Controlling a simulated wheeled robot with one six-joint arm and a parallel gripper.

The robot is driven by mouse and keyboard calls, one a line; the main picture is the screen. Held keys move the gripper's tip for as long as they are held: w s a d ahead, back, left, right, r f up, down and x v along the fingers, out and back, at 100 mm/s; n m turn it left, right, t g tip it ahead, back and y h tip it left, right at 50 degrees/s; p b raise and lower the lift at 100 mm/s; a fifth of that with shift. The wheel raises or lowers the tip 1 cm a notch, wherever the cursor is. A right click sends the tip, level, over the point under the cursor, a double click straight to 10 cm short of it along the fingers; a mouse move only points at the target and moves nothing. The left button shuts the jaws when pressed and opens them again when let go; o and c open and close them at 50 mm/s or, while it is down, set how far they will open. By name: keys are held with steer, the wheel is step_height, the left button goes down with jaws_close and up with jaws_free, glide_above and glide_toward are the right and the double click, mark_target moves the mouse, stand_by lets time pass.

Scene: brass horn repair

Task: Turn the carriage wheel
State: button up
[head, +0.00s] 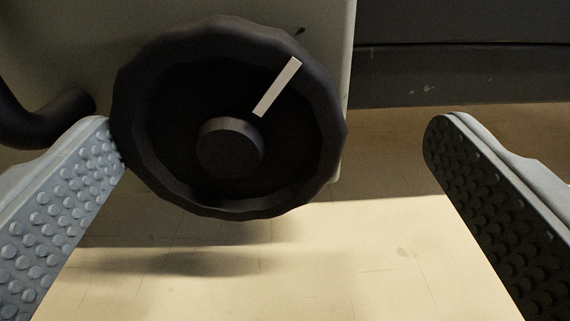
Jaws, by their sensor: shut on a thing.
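The carriage wheel (180,188) is a dark, scalloped handwheel with a round central hub and a pale marker bar pointing to the upper right. It is mounted on a pale grey housing. My gripper (277,132) has its fingers on either side of the wheel and is shut on it. The left finger meets the wheel's left rim, which covers part of the fingertip. The right finger shows with a gap between it and the right rim. Both fingers have studded grey pads.
The pale grey housing (60,40) stands behind the wheel. A dark curved bar (50,118) is at the left, close to the left finger. A dark panel (460,75) is at the back right. Below the wheel lies a pale, lit surface (330,270) with shadows and no objects.

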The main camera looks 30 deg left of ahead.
steer(key=v, duration=1.7)
steer(key=shift+s+d, duration=0.15)
stand_by(0.3)
steer(key=m, duration=0.3)
steer(key=shift+a+m, duration=0.3)
steer(key=w+a+m, duration=0.1)
steer(key=w+a, duration=0.2)
steer(key=w, duration=0.2)
steer(key=w+a+m, duration=0.1)
steer(key=w+a, duration=0.2)
steer(key=w, duration=0.2)
steer(key=w+a, duration=0.3)
steer(key=w, duration=0.1)
steer(key=shift+w+a+r+m, duration=0.15)
steer(key=shift+w+a+m, duration=0.15)
steer(key=shift+w+m, duration=0.1)
steer(key=c, duration=1)
